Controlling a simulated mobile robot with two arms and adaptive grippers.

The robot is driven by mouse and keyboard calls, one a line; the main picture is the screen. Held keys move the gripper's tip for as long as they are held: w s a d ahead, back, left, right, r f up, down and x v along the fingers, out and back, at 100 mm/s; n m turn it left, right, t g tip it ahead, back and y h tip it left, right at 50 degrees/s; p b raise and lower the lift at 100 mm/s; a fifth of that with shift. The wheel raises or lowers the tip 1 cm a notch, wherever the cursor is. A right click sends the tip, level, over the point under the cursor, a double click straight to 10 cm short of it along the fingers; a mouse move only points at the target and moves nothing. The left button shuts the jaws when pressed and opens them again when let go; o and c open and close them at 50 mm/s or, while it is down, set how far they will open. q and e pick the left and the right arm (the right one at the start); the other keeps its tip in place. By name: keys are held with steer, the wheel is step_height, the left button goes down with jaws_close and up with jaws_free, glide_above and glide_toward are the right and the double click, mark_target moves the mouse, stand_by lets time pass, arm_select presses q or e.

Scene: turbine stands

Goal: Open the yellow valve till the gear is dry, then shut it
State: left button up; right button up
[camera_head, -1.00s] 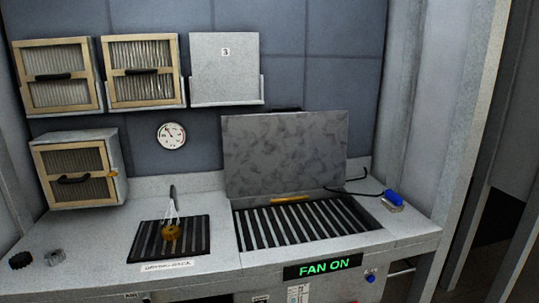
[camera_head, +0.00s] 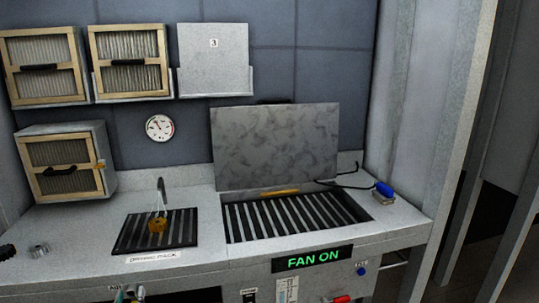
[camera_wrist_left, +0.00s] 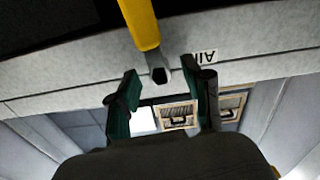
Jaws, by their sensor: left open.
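The yellow valve handle (camera_wrist_left: 140,25) comes down from the top in the left wrist view, ending at a metal stem beside the "AIR" label (camera_wrist_left: 205,55). My left gripper (camera_wrist_left: 163,92) is open and empty, its green fingers below and on either side of the stem end. In the head view only a bit of this gripper (camera_head: 130,293) shows at the bottom edge, by the AIR label. The brass gear (camera_head: 157,226) sits on the black drying rack (camera_head: 182,240). Thin white lines fan down to it from a dark nozzle (camera_head: 161,188). Whether the gear is wet cannot be told.
A grated basin (camera_head: 295,215) with its lid (camera_head: 275,148) raised stands right of the rack, above a "FAN ON" sign (camera_head: 313,258). A round gauge (camera_head: 160,127) hangs on the wall. Small dark and grey parts (camera_head: 39,250) lie at the counter's left.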

arm_select(q)
steer(key=shift+w+a, duration=0.1)
steer(key=shift+w, duration=0.2)
steer(key=shift+r, duration=0.1)
stand_by(0.3)
jaws_close()
jaws_free()
